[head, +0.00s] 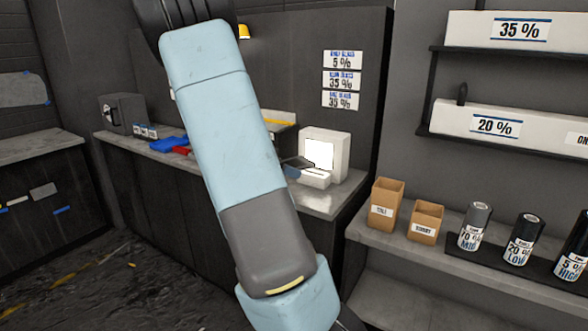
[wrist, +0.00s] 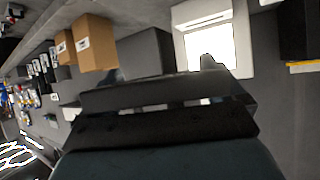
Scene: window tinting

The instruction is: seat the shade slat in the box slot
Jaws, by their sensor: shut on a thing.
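The white box (head: 338,152) stands on the counter with a bright lit front panel and a low ledge below it. It also shows at the top of the wrist view (wrist: 180,17). The shade slat looks like a thin dark plate (head: 297,162) just left of the lit panel. In the wrist view it appears as a dark bar (wrist: 150,92) lying crosswise. My gripper (wrist: 162,70) is shut on the slat, close in front of the box. My arm hides most of the gripper in the head view. The slot itself is not clear, and I see no seating of the slat.
Blue and red items (head: 168,145) lie on the counter (head: 322,200) left of the box. Two cardboard bins (head: 387,205) and dark labelled rolls (head: 475,226) stand on the right shelf. A dark panel (head: 350,60) rises behind the box.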

